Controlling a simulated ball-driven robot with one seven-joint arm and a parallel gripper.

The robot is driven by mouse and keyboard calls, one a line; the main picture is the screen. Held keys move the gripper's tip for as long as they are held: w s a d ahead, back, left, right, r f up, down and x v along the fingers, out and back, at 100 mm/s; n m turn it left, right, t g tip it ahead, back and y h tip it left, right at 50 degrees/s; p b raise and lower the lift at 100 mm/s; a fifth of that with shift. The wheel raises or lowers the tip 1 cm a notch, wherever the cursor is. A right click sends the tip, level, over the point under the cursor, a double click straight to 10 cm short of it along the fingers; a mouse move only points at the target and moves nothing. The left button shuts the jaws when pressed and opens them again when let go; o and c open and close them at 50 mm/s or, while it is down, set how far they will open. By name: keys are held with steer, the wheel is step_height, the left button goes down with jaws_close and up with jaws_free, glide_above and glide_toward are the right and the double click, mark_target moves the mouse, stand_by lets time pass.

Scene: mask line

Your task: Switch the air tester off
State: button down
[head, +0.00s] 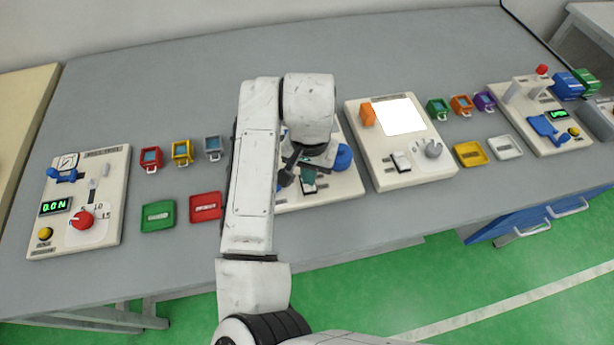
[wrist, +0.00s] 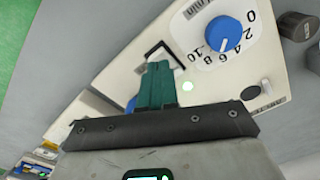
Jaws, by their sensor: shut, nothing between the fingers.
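A pale panel (head: 345,182) stands mid-table, mostly behind my arm, with a blue knob (head: 343,157) at its right. I take it for the air tester; its name is not readable. In the wrist view the blue knob (wrist: 223,34) sits on a white dial marked 0 to -10, its white mark near 6. A small pale-green light (wrist: 187,86) glows on the panel. My gripper (head: 309,184) is low over this panel. Its teal fingers (wrist: 155,72) are together and empty, in front of a black-edged part (wrist: 158,48). They hide what lies under them; contact cannot be told.
A left panel (head: 112,165) has a red knob and lit display. To the right stand a panel with a white screen (head: 398,116) and a press station (head: 522,88). Green (head: 158,215) and red (head: 205,207) trays lie left of my arm. The table's back is clear.

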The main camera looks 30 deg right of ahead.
steer(key=shift+f+b, duration=0.6)
steer(key=shift+f, duration=0.4)
stand_by(0.5)
steer(key=shift+r, duration=0.15)
steer(key=shift+r+p, duration=3.2)
steer(key=shift+r, duration=0.25)
